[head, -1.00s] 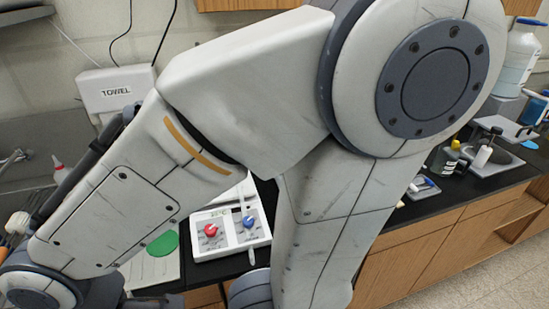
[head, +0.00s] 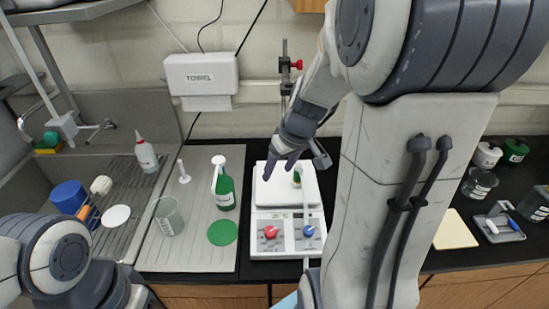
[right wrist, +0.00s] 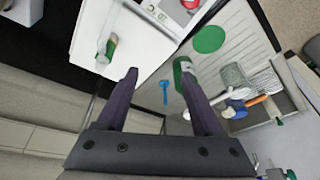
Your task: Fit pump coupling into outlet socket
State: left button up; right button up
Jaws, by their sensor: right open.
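I cannot make out a pump coupling or an outlet socket in either view. My right gripper (head: 279,170) is open and empty above the white top plate of a two-knob hotplate (head: 262,192). Its two dark fingers also show in the right wrist view (right wrist: 159,71), spread apart. A green bottle with a white top (head: 225,192) stands left of the hotplate. My left gripper is out of view; only my left arm shows at lower left.
A glass beaker (head: 168,216) and a green disc (head: 222,232) are on the drainboard beside the sink (head: 25,168). A clamp stand (head: 285,75) rises behind the hotplate. A blue cup (head: 70,197) is in the sink. My right arm hides bench right of the hotplate.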

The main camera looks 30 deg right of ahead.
jog(key=m+h, duration=0.1)
send_near(300, 171)
jog(key=f, duration=0.1)
jog(key=shift+w+p+x, duration=0.15)
jog(key=shift+x, duration=2.55)
jog(key=shift+w+p+x, duration=0.1)
jog(key=shift+p+x, duration=0.05)
jog(key=shift+x, duration=2.55)
jog(key=shift+r, duration=0.15)
grip_shut()
